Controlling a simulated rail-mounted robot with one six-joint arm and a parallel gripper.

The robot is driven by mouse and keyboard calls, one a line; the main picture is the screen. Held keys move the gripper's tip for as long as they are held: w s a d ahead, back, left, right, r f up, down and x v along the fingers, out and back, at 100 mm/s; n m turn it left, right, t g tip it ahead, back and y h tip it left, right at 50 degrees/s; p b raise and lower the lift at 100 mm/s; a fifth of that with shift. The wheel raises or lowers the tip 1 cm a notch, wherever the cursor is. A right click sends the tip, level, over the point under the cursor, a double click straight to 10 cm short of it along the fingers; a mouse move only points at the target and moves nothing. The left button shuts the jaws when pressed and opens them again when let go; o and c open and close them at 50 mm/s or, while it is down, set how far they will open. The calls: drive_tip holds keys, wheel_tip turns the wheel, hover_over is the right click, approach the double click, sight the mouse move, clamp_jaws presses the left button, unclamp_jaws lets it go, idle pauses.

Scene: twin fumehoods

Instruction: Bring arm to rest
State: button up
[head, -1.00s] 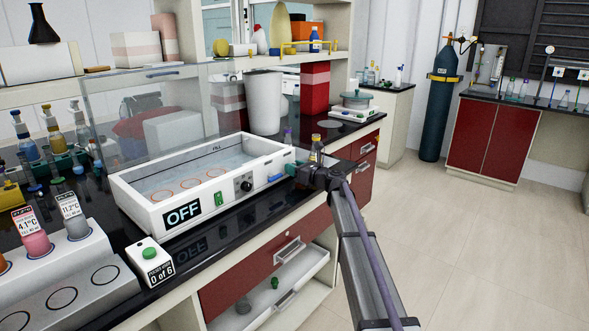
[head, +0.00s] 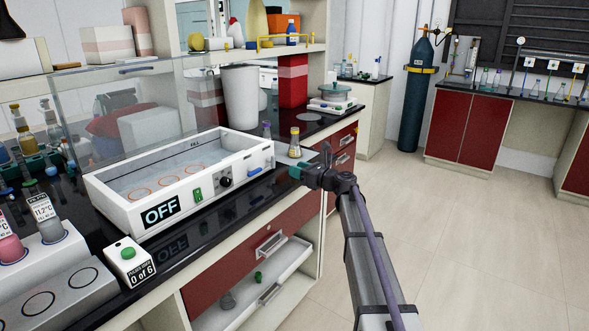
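My arm reaches up from the bottom of the head view, and my gripper (head: 300,171) is at its end. It is beside the right front corner of the white water bath (head: 160,225), over the edge of the black bench (head: 255,193). The fingers are small and seen from behind, so their opening cannot be made out. No object is visible in them.
The bath's sign reads OFF. A white counter box with a green button (head: 128,260) reads 0 of 6. A drawer (head: 262,285) below the bench is open, with small items inside. Open floor (head: 460,235) lies to the right, before a red cabinet (head: 468,130) and gas cylinder (head: 413,100).

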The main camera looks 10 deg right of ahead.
drive_tip(key=s+a+f+n+g+h+p, duration=0.1)
drive_tip(key=s+a+n+g+h+p, duration=0.2)
drive_tip(key=s+n, duration=0.45)
drive_tip(key=s+a+f+n+g+p, duration=0.1)
drive_tip(key=s+a+n+g+p, duration=0.35)
drive_tip(key=s, duration=0.55)
drive_tip(key=s+a+f+n+g+h+p, duration=0.1)
drive_tip(key=s+a+n+g+h+p, duration=0.2)
drive_tip(key=s+n, duration=0.5)
drive_tip(key=s+d+n+g+h+p, duration=0.3)
drive_tip(key=s+n, duration=0.5)
drive_tip(key=s, duration=0.9)
drive_tip(key=d+h, duration=0.1)
drive_tip(key=h, duration=0.1)
drive_tip(key=shift+n+h, duration=0.4)
